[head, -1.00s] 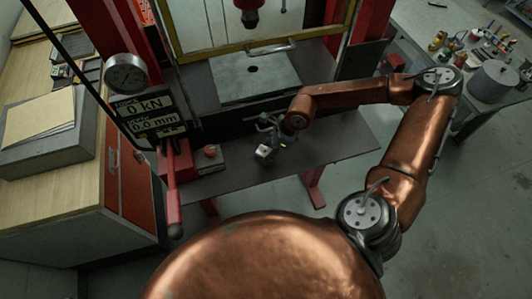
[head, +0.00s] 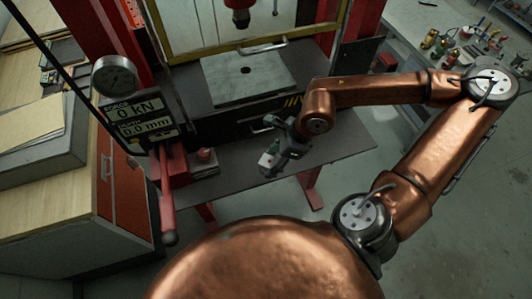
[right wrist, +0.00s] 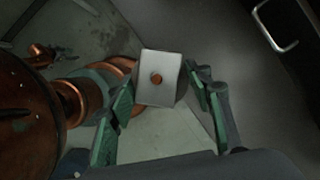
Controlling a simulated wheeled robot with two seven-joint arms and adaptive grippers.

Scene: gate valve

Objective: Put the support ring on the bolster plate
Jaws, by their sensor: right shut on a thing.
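The bolster plate (head: 247,78) is a grey rectangular plate with a dark central hole, on the press table in the head view. My right gripper (head: 268,160) is in front of it, over the nearer dark shelf. In the right wrist view my right gripper (right wrist: 162,85) is shut on a piece that I take to be the support ring (right wrist: 145,90). It shows a pale square face with a small round hole and a dark rounded side behind. Its full shape is partly hidden. My left gripper is out of view.
A red press frame (head: 360,20) stands around the plate, with a red ram (head: 238,16) above it. A gauge and display (head: 140,115) and a red lever (head: 167,195) stand at left. A cluttered bench (head: 455,50) is at right.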

